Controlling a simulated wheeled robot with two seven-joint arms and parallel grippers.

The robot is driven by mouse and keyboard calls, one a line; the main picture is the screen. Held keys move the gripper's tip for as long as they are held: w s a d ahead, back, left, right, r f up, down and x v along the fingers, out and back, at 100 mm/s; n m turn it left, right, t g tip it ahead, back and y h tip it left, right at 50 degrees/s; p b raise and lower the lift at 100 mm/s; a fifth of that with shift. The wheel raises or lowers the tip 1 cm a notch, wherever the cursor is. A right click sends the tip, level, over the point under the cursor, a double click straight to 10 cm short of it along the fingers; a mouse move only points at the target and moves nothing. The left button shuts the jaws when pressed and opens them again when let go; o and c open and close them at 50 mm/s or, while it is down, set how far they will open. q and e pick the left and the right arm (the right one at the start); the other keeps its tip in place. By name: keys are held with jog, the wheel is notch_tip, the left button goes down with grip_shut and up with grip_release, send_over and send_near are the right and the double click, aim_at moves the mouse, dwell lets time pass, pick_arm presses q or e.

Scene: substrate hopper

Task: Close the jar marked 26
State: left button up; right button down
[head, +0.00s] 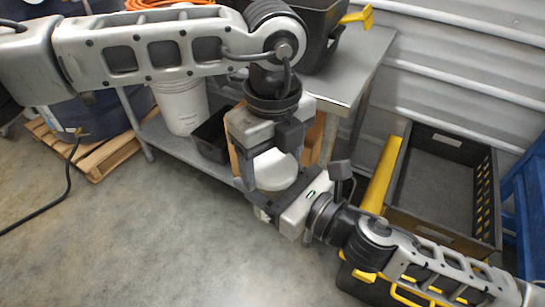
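A jar (272,187) with a pale, translucent body is held in the air in front of the metal bench, its white lid (275,168) at the top. No number shows on it. My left gripper (271,158) points down from above, its dark fingers on both sides of the lid and closed on it. My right gripper (274,198) comes in from the lower right and is closed around the jar's body, its fingers partly hidden by the jar. Whether the lid is seated or threaded cannot be told.
The metal bench (350,75) with a lower shelf stands behind my grippers. A white bucket (182,105) and a black bin (212,138) are on the shelf. A black crate (440,140) with a yellow side is at right, a wooden pallet (100,157) at left. Open floor lies in front.

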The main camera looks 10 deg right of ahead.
pick_arm(q)
jog(key=shift+m, duration=1.6)
jog(key=o, duration=1.1)
jog(key=shift+r, duration=2.3)
jog(key=shift+r+n, duration=1.6)
jog(key=shift+r, duration=0.15)
jog(key=shift+c, duration=0.5)
